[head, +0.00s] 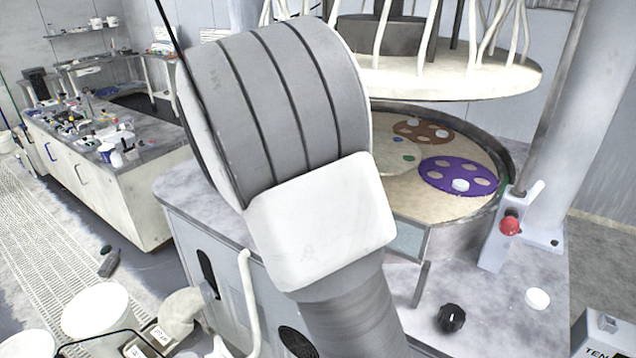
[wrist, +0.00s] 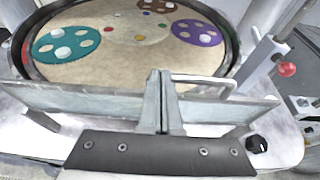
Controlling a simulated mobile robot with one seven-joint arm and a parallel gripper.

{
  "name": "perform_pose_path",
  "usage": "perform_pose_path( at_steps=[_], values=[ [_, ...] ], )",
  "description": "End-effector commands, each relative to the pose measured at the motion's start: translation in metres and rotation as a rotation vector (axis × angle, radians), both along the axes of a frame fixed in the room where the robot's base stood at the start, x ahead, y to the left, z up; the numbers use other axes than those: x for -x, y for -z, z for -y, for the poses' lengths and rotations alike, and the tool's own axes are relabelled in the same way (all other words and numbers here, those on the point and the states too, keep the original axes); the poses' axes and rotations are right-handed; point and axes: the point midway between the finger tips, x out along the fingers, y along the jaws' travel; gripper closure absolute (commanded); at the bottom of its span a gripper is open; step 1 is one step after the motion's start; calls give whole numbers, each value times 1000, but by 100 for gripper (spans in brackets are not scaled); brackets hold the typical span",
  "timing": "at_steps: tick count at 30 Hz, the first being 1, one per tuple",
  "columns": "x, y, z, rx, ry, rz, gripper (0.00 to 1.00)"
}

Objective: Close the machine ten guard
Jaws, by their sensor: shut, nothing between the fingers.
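The machine ten guard looks like a pale, see-through panel (wrist: 90,98) along the front of the round platen bowl (wrist: 238,50). A thin bar handle (wrist: 205,79) shows at its upper edge, right of the fingers. In the head view a piece of the panel (head: 408,240) shows to the right of my arm; the rest is hidden. My gripper (wrist: 163,75) is shut and empty, its fingertips in front of the panel's middle, left of the handle. I cannot tell whether they touch the panel. My arm hides the gripper in the head view.
A sign beginning "TEN" (head: 604,352) stands at the lower right. The upper platen (head: 450,78) hangs above the coloured carriers. A cluttered bench (head: 95,190) and white buckets (head: 95,308) are left.

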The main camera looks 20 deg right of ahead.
Motion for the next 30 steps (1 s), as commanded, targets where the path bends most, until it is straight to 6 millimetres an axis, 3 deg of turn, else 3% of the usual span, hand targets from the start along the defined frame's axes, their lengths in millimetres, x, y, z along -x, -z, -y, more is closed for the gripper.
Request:
perform_pose_path(
  at_steps=[10, 30],
  values=[
    [-5, -1, 7, 1, 0, -1, 100],
    [-7, -5, 2, 1, -1, -2, 100]
  ],
)
